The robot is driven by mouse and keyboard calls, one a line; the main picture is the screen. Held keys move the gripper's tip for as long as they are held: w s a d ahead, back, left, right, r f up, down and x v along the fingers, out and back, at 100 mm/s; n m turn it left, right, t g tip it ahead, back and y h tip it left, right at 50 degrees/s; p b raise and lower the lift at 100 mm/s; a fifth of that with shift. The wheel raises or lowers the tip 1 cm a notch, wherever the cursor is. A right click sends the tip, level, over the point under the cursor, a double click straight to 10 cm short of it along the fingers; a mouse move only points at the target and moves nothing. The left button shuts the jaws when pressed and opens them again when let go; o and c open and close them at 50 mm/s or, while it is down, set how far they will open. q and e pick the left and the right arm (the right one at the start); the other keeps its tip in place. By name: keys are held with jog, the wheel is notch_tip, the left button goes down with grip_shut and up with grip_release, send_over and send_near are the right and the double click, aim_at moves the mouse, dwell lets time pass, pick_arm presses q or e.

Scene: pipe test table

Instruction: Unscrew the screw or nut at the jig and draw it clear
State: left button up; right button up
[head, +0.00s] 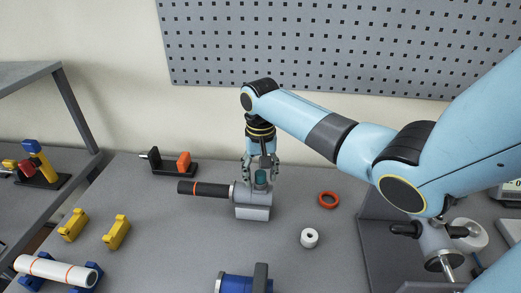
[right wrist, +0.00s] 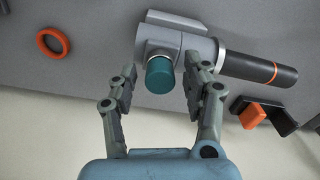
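The jig is a grey block (head: 253,212) on the table with a dark pipe (head: 209,189) carrying an orange band and pointing left. A teal cap-like screw or nut (head: 261,177) stands on top of the jig. In the right wrist view the teal piece (right wrist: 160,75) sits in the grey fitting (right wrist: 185,45). My right gripper (head: 261,172) points down over the jig, its fingers on either side of the teal piece. In the right wrist view my right gripper (right wrist: 160,79) is open, with a gap on both sides of the piece. My left gripper is not in view.
An orange ring (head: 328,200) and a white ring (head: 309,238) lie right of the jig. A black and orange holder (head: 170,164) stands behind left. Yellow blocks (head: 117,232) and a white pipe (head: 55,270) are at left. A blue part (head: 238,284) is in front. Pegboard (head: 320,40) hangs behind.

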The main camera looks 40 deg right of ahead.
jog(key=c, duration=0.9)
jog(key=n, duration=0.2)
jog(key=shift+n, duration=0.3)
grip_shut()
jog(key=shift+r, duration=0.15)
jog(key=shift+r, duration=1.25)
jog(key=shift+r, duration=3)
